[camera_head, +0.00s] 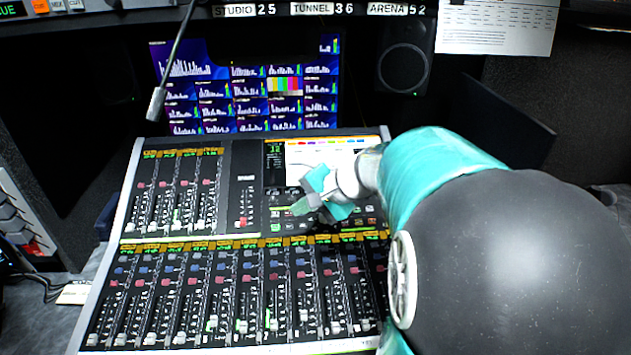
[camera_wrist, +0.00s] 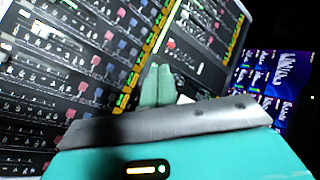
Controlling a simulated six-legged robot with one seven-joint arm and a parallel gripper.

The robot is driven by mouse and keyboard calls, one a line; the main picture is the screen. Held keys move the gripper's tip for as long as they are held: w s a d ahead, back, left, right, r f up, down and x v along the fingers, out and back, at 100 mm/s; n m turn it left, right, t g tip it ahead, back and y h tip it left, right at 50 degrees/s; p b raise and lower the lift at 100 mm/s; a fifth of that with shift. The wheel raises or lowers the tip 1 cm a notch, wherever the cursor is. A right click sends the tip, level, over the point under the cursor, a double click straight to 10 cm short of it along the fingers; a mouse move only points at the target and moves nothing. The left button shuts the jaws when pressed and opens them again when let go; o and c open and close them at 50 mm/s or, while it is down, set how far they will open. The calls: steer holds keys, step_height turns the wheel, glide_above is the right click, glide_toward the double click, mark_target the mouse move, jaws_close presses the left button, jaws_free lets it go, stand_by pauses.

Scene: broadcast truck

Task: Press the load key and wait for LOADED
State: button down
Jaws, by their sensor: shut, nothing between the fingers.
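An audio mixing console (camera_head: 232,241) fills the middle of the head view, with rows of faders and a lit screen (camera_head: 315,150) at its upper right. My gripper (camera_head: 302,207) is over the console's right-middle part, just below that screen, near a group of small lit keys (camera_head: 288,225). In the wrist view the two green fingertips (camera_wrist: 158,84) are together and empty over the console (camera_wrist: 85,65). I cannot tell whether they touch its surface. No load key label and no LOADED text can be read. My arm hides the console's right side.
Behind the console stand a monitor wall (camera_head: 245,90) and a speaker (camera_head: 405,57). A gooseneck microphone (camera_head: 156,102) hangs at upper left. A shelf edge labelled STUDIO, TUNNEL and ARENA (camera_head: 312,9) runs across the top. A paper sheet (camera_head: 497,26) hangs at upper right.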

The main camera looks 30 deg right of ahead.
steer(key=w+d+f+m+t+h, duration=0.1)
steer(key=d+m, duration=0.2)
steer(key=d, duration=0.3)
steer(key=w+d+f+m+t, duration=0.1)
steer(key=d+f+m+t, duration=0.1)
steer(key=d, duration=0.4)
steer(key=m+t+h, duration=0.2)
steer(key=m+h, duration=0.1)
steer(key=m, duration=0.2)
glide_above(370, 208)
steer(key=s+a, duration=0.2)
steer(key=s, duration=0.4)
steer(key=f, duration=0.3)
steer(key=shift+w+f, duration=0.2)
steer(key=shift+f, duration=0.1)
steer(key=shift+f, duration=0.1)
steer(key=shift+w+d+f, duration=0.25)
steer(key=shift+w+f, duration=0.25)
steer(key=shift+f, duration=0.8)
steer(key=shift+w+d+f, duration=0.3)
steer(key=shift+w+f, duration=0.25)
steer(key=shift+f, duration=0.8)
steer(key=shift+w+d+f, duration=0.25)
steer(key=shift+w+f, duration=0.25)
steer(key=shift+f, duration=0.8)
steer(key=shift+f, duration=0.15)
steer(key=shift+w+d+f, duration=0.1)
steer(key=shift+w+f, duration=0.05)
steer(key=shift+f, duration=0.1)
